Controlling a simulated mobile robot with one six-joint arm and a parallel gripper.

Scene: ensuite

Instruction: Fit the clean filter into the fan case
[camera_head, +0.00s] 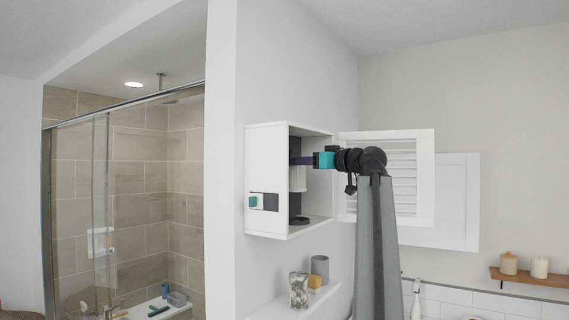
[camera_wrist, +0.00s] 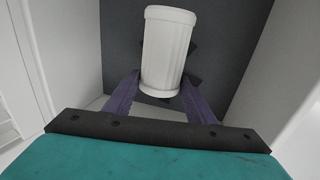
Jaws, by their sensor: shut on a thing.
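The fan case (camera_head: 266,150) is a white box on the wall, open at the front, with its louvred door (camera_head: 410,180) swung out to the right. The clean filter (camera_head: 297,180) is a white ribbed cylinder, upright inside the case. My gripper (camera_head: 303,160) reaches in from the right with its purple fingers shut on the filter. In the wrist view the filter (camera_wrist: 167,50) stands between my two fingers (camera_wrist: 160,88), slightly tilted in the picture, before a dark back panel (camera_wrist: 115,35). A dark round piece (camera_head: 299,221) lies on the case floor below the filter. Whether filter and piece touch is unclear.
Below, a shelf (camera_head: 285,306) holds a grey cup (camera_head: 320,268) and a patterned tumbler (camera_head: 298,290). A glass shower stands left. The case side walls are close around my fingers.

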